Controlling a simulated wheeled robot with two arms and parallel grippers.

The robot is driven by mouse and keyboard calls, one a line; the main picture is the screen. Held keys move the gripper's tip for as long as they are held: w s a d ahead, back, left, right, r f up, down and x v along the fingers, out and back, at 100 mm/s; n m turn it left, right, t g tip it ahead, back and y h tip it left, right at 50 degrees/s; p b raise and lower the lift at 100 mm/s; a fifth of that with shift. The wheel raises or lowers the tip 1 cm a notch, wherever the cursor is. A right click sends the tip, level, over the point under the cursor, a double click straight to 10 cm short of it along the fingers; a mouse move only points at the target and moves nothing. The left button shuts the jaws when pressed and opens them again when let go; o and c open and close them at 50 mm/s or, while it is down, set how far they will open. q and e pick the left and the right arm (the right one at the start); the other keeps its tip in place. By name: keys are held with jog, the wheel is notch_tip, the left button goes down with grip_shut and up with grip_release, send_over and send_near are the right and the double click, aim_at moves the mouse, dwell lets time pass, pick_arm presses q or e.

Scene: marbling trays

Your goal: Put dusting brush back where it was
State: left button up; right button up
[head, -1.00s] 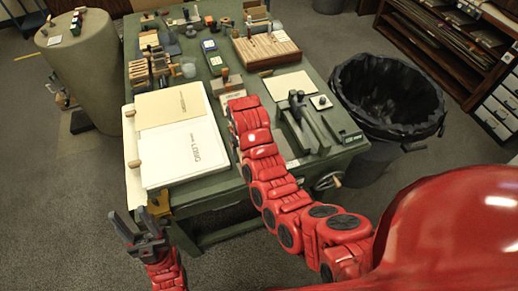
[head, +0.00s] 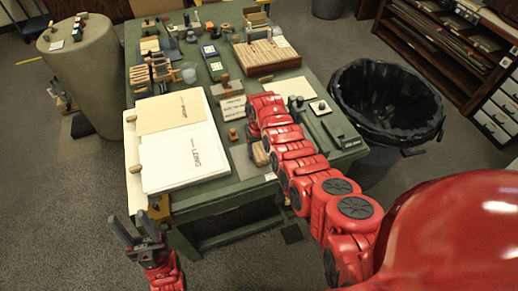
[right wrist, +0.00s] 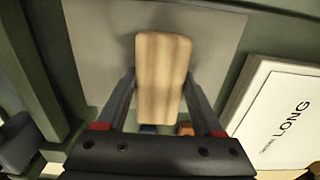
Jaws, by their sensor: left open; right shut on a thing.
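A pale wooden block, which I take for the dusting brush (right wrist: 160,72), is between the fingers of my right gripper (right wrist: 158,82). The fingers touch its two long sides. No bristles show. In the head view the dusting brush (head: 260,154) is over the near part of a grey mat (head: 240,158), below my right wrist. Whether it rests on the mat or is just above it, I cannot tell. In the head view my right arm hides most of the right gripper. My left gripper (head: 134,228) is open and empty, off the table's near left corner.
A white "LONG" pad (head: 185,165) lies left of the mat. A small orange-brown knob (head: 233,135) stands beside the brush. Blocks, jars and a slatted wooden tray (head: 268,52) fill the far half of the green table (head: 222,192). A black-lined bin (head: 385,100) stands at right.

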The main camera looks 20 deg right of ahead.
jog(key=shift+f, duration=0.25)
jog(key=o, duration=1.2)
jog(key=shift+f, duration=0.1)
